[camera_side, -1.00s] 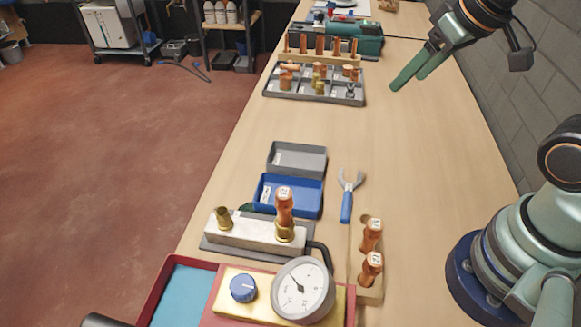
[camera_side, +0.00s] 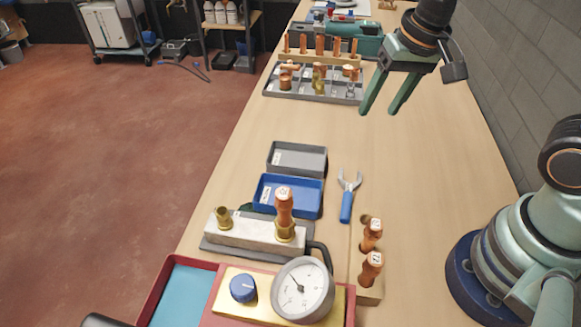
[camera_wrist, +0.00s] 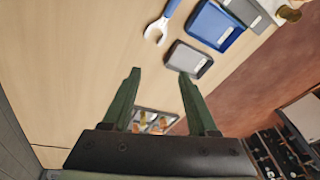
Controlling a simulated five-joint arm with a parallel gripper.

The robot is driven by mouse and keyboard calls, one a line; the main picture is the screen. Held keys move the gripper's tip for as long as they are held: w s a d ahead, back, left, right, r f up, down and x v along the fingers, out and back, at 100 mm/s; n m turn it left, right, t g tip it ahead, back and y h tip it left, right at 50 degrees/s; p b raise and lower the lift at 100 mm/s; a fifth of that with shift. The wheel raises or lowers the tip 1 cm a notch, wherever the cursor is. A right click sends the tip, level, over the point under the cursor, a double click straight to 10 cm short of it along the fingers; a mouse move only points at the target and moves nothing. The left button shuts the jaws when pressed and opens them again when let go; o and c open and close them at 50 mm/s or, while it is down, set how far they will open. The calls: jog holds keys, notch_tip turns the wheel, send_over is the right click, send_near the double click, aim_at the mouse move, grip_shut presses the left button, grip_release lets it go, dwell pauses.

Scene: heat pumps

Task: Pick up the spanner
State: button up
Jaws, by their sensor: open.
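The spanner (camera_side: 347,196) lies flat on the bench, with a blue handle toward the camera and a grey open jaw pointing away. In the wrist view the spanner (camera_wrist: 160,24) is at the top, its handle partly cut off by the frame edge. My gripper (camera_side: 378,112) is open and empty, high above the bench and beyond the spanner in the side view. Its two green fingers (camera_wrist: 157,75) point toward the bench in the wrist view, with nothing between them.
A blue tray (camera_side: 318,200) and a grey tray (camera_side: 320,160) sit left of the spanner. A grey compartment tray (camera_side: 300,97) with parts lies near the gripper.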

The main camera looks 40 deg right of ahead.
aim_at(348, 194)
jog(key=shift+s+a+f+m+g, duration=0.1)
jog(key=shift+a+f+m+g, duration=0.6)
jog(key=shift+f, duration=2.55)
jog(key=shift+s+a+f+m+g, duration=0.2)
jog(key=shift+a+f+m, duration=0.7)
jog(key=shift+f, duration=2.4)
jog(key=shift+w+a+f+m+g, duration=0.1)
jog(key=shift+a+f+m+g, duration=0.65)
jog(key=shift+f, duration=2.5)
grip_shut()
